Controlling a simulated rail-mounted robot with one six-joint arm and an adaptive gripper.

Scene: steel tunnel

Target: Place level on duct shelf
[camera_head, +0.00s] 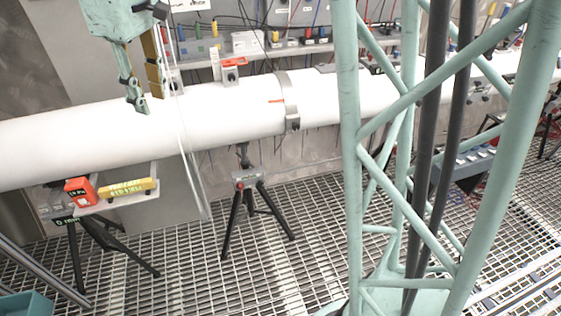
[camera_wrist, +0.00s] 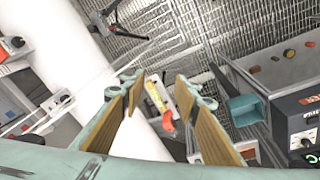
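A yellow bar with dark lettering (camera_head: 126,188), which looks like the level, lies on a small grey shelf (camera_head: 112,203) beside the white duct (camera_head: 220,110). In the wrist view the yellow bar (camera_wrist: 155,96) shows between my fingers, farther off. My gripper (camera_head: 148,101) is above the duct at the upper left in the head view. It is open, with nothing visible between its padded fingers, and is apart from the bar.
An orange-red box (camera_head: 80,191) sits at the bar's left end. A grey bracket with an orange part (camera_head: 232,72) stands on top of the duct. A black tripod (camera_head: 247,200) stands on the grating. Equipment lines the back wall. A teal bin (camera_head: 27,304) is at lower left.

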